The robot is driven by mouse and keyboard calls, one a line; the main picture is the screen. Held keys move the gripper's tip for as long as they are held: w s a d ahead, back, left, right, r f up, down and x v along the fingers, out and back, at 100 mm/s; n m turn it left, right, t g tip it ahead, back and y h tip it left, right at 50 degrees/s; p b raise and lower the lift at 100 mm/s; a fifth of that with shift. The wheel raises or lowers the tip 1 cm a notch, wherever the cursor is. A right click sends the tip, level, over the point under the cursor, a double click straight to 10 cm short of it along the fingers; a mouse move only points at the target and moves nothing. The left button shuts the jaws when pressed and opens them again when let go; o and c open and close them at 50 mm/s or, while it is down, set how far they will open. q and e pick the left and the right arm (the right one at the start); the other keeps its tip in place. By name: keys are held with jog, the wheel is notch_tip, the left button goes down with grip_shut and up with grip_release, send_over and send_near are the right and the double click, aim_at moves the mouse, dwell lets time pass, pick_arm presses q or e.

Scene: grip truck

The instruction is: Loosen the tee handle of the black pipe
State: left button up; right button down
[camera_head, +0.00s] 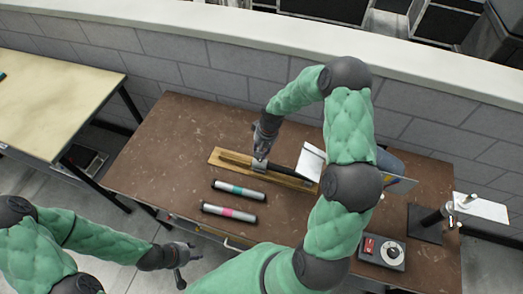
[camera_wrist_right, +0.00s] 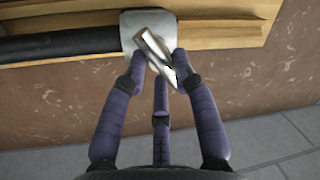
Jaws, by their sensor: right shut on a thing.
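The black pipe (camera_head: 283,170) lies along a wooden board on the brown table, and it also shows in the right wrist view (camera_wrist_right: 60,43). A silver clamp (camera_wrist_right: 133,24) sits at the pipe's end. Its shiny metal tee handle (camera_wrist_right: 153,47) stands out from the clamp. My right gripper (camera_wrist_right: 162,72) has its purple fingers closed around the tee handle; in the head view it is at the clamp (camera_head: 260,164), partly hidden by its wrist. My left gripper (camera_head: 184,262) hangs in front of the table's front edge, empty, with its fingers apart.
Two silver tubes, one with a teal band (camera_head: 239,190) and one with a pink band (camera_head: 229,214), lie in front of the board. A grey device with a dial (camera_head: 392,252) and a black stand (camera_head: 427,222) are at the right. A block wall (camera_head: 190,70) runs behind.

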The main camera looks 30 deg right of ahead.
jog(key=n, duration=0.3)
jog(key=n+g, duration=0.1)
jog(key=n, duration=0.1)
jog(key=shift+w+a+n, duration=0.3)
jog(key=shift+a+n+g, duration=0.15)
jog(key=shift+n+g, duration=0.05)
jog(key=shift+n, duration=0.95)
jog(key=shift+a+n+g, duration=0.1)
jog(key=shift+n+g, duration=0.1)
jog(key=shift+n, duration=0.95)
jog(key=c, duration=0.9)
grip_release()
jog(key=shift+c, duration=0.2)
jog(key=v, duration=1.2)
jog(key=shift+a, duration=0.2)
jog(key=shift+w, duration=0.15)
